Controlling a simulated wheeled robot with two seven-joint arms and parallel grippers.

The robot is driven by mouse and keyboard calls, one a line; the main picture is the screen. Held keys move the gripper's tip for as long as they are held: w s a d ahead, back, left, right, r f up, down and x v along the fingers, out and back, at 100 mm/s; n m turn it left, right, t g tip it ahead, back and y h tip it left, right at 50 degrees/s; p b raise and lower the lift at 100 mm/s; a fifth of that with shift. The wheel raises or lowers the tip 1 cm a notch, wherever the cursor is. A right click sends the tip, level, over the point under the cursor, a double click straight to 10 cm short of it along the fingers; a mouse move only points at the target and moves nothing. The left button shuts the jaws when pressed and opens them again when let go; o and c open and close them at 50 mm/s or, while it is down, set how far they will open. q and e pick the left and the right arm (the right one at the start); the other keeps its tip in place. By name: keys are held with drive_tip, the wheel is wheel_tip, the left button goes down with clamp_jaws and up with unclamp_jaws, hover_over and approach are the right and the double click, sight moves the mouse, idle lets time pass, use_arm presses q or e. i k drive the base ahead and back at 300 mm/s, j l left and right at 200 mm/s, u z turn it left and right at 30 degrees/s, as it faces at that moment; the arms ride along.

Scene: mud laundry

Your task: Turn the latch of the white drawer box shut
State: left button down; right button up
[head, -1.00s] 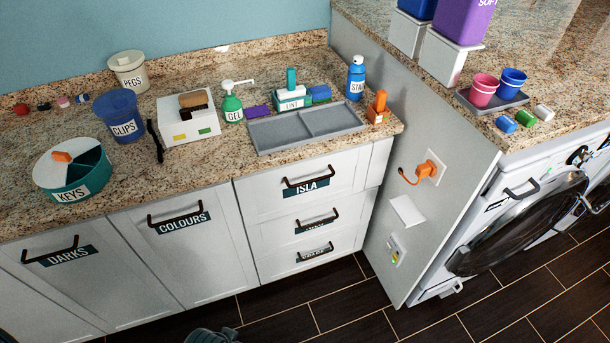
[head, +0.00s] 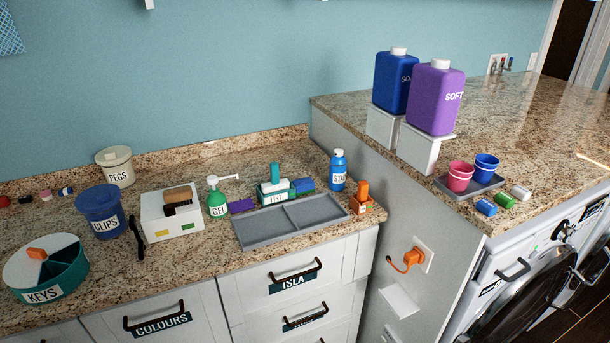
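A white box (head: 160,228) stands on the granite counter at the left middle, with a yellow and a green patch on its front. It appears to be the white drawer box. A brown and black brush-like object (head: 178,198) sits on its top. No latch can be made out clearly on the box, and its far sides are hidden. A thin black object (head: 137,236) stands close by its left side; I cannot tell whether it touches the box. Neither of my grippers is in view.
Left of the box are a blue CLIPS bucket (head: 102,211) and a round KEYS container (head: 46,267). To its right stand a green GEL pump bottle (head: 216,200) and a grey divided tray (head: 291,220). A narrow strip of counter (head: 180,260) in front of the box is clear.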

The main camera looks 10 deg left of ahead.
sight(132, 221)
drive_tip(key=u, duration=1.25)
